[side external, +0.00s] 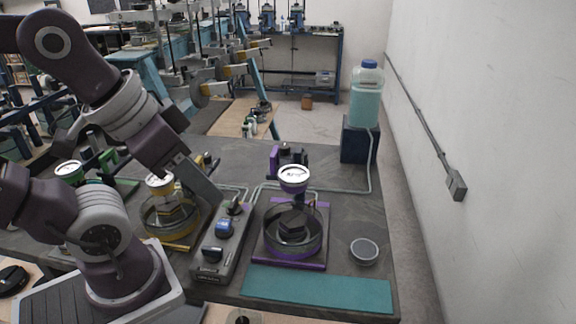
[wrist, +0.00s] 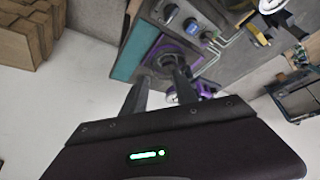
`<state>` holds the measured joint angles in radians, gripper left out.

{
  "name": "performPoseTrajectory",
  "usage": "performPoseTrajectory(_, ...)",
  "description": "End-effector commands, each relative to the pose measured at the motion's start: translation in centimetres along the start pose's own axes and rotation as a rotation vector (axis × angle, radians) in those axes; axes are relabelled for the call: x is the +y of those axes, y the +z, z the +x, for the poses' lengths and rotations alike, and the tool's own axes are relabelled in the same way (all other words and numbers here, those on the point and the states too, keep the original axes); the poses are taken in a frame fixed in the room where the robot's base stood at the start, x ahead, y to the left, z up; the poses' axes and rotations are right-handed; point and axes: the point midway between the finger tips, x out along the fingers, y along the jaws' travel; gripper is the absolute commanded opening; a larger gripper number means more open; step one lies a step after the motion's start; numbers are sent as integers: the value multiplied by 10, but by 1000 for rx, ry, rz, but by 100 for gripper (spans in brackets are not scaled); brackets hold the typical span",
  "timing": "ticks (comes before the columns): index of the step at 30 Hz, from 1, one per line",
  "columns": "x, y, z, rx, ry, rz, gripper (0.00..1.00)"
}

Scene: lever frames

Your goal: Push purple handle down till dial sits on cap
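The purple lever frame stands on a purple base plate (side external: 262,258) right of centre in the side view. Its white-faced dial (side external: 293,174) has a purple rim and is raised above a dark block, apparently the cap (side external: 293,224), inside a round clear-walled dish. A clear gap shows between dial and block. Purple parts (side external: 274,160) stand behind the dial; which of them is the handle I cannot tell. My gripper (side external: 238,206) is left of the dial, over the grey control box. In the wrist view my gripper (wrist: 164,74) has its two fingers apart with nothing between them.
A grey control box (side external: 222,243) with a blue knob stands left of the purple frame. A yellow-marked frame (side external: 160,182) is farther left. A small grey bowl (side external: 364,251) and a teal mat (side external: 318,290) lie right and in front. A liquid bottle (side external: 366,98) stands behind.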

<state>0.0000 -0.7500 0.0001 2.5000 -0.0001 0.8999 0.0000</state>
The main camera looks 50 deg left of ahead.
Motion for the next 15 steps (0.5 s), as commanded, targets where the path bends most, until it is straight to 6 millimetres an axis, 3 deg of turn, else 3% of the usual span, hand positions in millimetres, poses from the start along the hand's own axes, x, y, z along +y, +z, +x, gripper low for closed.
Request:
performPoseTrajectory(10, 0, -2, 0, -3, 0, -5, 33)
performPoseTrajectory(13, -6, -27, -3, -57, -5, -88, 33)
performPoseTrajectory(15, -18, -62, -1, -135, -19, -210, 33)
